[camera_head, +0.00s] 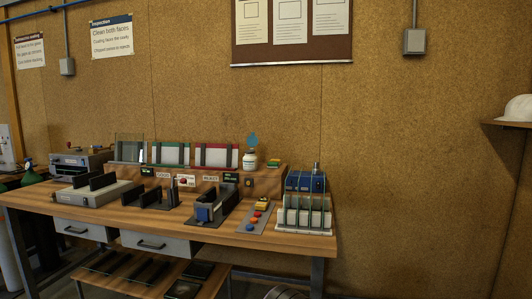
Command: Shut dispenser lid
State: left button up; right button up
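A small white bottle (250,160) with a dark label stands upright on the raised wooden shelf at the back of the workbench. A blue shape (252,140) shows just above it. I cannot tell whether this bottle is the dispenser, or whether its lid is open or shut. A blue box (304,182) with a rack of white pieces (304,218) in front of it stands at the right end of the bench. Neither of my grippers is in view.
The wooden workbench (160,237) holds a grey machine (80,160), black holders (157,198), framed panels (170,153) and a button panel (256,219). Drawers and a low shelf (150,278) are below. Open room lies right of the bench; a wall shelf (507,124) holds a white helmet.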

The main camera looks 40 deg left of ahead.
aim_at(252, 141)
jog(key=z, duration=0.35)
jog(key=k, duration=0.2)
jog(key=u, duration=1.35)
jog(key=i, duration=0.9)
jog(key=u, duration=0.6)
